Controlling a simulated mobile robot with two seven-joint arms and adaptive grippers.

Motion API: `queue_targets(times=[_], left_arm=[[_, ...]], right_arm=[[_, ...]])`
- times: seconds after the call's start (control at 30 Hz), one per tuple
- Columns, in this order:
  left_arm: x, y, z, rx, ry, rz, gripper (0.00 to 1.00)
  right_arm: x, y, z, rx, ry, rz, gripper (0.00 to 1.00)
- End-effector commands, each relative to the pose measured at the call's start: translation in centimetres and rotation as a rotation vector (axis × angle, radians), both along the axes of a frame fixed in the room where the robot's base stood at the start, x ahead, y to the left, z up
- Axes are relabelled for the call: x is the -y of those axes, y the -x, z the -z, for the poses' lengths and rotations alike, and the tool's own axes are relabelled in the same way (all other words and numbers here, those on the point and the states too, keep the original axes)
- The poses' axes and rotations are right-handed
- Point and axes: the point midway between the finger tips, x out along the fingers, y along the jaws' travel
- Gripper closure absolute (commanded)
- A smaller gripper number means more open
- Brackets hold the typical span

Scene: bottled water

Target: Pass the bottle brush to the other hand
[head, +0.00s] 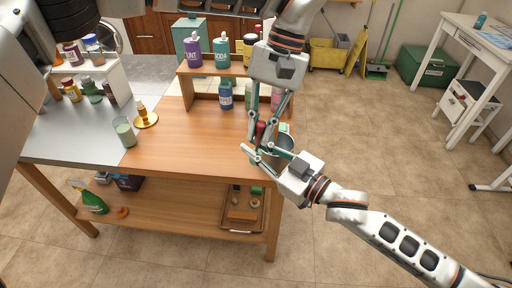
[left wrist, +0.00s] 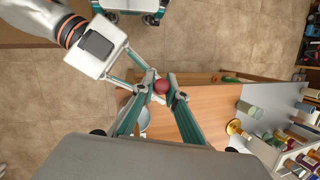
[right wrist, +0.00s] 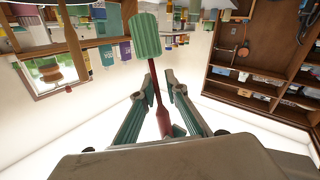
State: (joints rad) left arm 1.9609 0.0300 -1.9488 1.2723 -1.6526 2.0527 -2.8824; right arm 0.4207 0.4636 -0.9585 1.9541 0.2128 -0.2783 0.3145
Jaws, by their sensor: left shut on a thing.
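The bottle brush has a red handle (head: 260,130) and a ribbed green head (right wrist: 146,35). It hangs head down above the table's right end. My left gripper (head: 264,126) reaches down from above and is shut on the handle. The red handle end (left wrist: 162,86) shows between its fingertips in the left wrist view. My right gripper (head: 256,150) comes in from the lower right, close to the left fingertips. In the right wrist view its fingers (right wrist: 154,90) stand apart on either side of the handle, with gaps. The crowded fingertips hide part of the brush in the head view.
The wooden table (head: 180,140) is below, with a small riser (head: 215,70) carrying bottles. A metal pot (head: 284,141) is just behind my right gripper. A blue bottle (head: 225,95) and a green glass (head: 125,132) stand further left. Floor to the right is open.

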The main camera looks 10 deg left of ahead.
Motion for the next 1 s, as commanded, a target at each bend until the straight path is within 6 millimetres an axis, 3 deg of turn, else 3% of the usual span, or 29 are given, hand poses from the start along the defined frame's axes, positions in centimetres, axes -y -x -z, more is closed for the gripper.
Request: queue_targets(times=[0.17, 0.2, 0.27, 0.67, 0.77, 0.87, 0.97, 1.0], left_arm=[[0.0, 0.0, 0.0, 0.002, 0.000, 0.000, 1.00], [0.0, -0.1, 0.0, 0.002, 0.000, 0.000, 0.79], [0.0, -0.1, 0.0, 0.003, 0.001, 0.001, 0.68], [0.1, -0.6, 0.4, 0.013, 0.014, 0.009, 0.68], [0.6, -2.2, 1.7, 0.050, 0.053, 0.033, 0.68], [1.6, -5.1, 3.8, 0.122, 0.123, 0.073, 0.68], [4.0, -8.0, 6.7, 0.215, 0.227, 0.103, 0.68], [5.8, -8.4, 7.6, 0.246, 0.280, 0.100, 0.68]], right_arm=[[0.0, 0.1, 0.0, 0.000, 0.000, -0.001, 1.00], [0.0, 0.1, 0.0, 0.000, -0.001, -0.001, 1.00], [0.0, 0.1, 0.0, 0.000, -0.001, -0.001, 1.00], [0.0, 0.0, 0.0, 0.001, -0.001, 0.000, 1.00], [0.0, 0.0, 0.0, 0.001, -0.001, 0.000, 1.00], [0.0, 0.0, 0.0, 0.000, 0.000, 0.000, 1.00], [0.0, 0.0, 0.0, 0.000, 0.000, 0.000, 1.00], [0.0, 0.0, 0.0, 0.000, 0.000, 0.000, 1.00]])
